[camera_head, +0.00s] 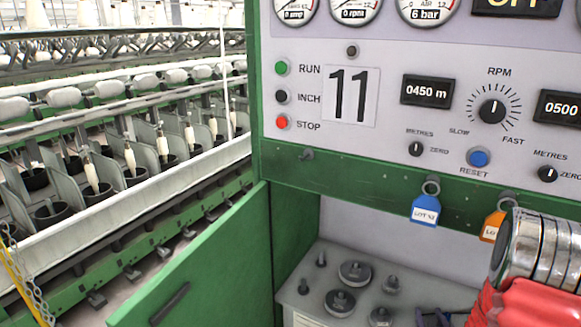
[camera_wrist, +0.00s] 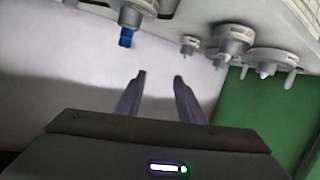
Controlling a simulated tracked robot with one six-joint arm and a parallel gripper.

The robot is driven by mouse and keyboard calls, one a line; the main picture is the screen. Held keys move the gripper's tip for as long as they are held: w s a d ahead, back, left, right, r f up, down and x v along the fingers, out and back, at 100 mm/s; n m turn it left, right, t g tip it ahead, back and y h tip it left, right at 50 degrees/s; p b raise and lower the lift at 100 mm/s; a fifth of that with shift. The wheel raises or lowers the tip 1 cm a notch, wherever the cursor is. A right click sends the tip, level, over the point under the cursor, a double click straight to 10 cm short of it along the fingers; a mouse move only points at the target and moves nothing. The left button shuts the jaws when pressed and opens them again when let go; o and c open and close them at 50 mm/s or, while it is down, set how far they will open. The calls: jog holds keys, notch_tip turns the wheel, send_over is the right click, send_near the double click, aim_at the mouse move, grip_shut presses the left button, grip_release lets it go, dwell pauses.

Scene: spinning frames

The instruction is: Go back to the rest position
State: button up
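My gripper (camera_wrist: 159,78) shows in the wrist view as two dark fingers with a clear gap between the tips. It is open, and nothing shows between the fingers. Its fingers point toward a pale wall in the compartment, beside a row of grey pegs and weights (camera_wrist: 230,45). In the head view only a small dark part of the gripper (camera_head: 432,317) shows at the bottom edge, inside the open compartment below the panel. My red and metal arm fills the lower right corner and hides what lies behind it.
A green door (camera_head: 215,265) stands open left of the compartment. Grey weights (camera_head: 355,272) stand on the shelf (camera_head: 318,312). A blue tag (camera_head: 425,210) and an orange tag (camera_head: 491,226) hang below the panel, the orange one close to my arm. A blue piece (camera_wrist: 126,38) shows in the wrist view.

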jog(key=a+r+n+g+y, duration=0.15)
jog(key=a+r+g, duration=0.25)
jog(key=a+r, duration=1)
jog(key=s+a+r+g+y, duration=0.1)
jog(key=s+a+r, duration=0.4)
jog(key=s, duration=0.5)
jog(key=s+a+r+g+y, duration=0.2)
jog(key=s+a+r, duration=0.3)
jog(key=s+a, duration=0.4)
jog(key=shift+s+r+n+g, duration=0.35)
jog(key=shift+s+g, duration=0.35)
jog(key=shift+s, duration=0.05)
jog(key=shift+c, duration=0.5)
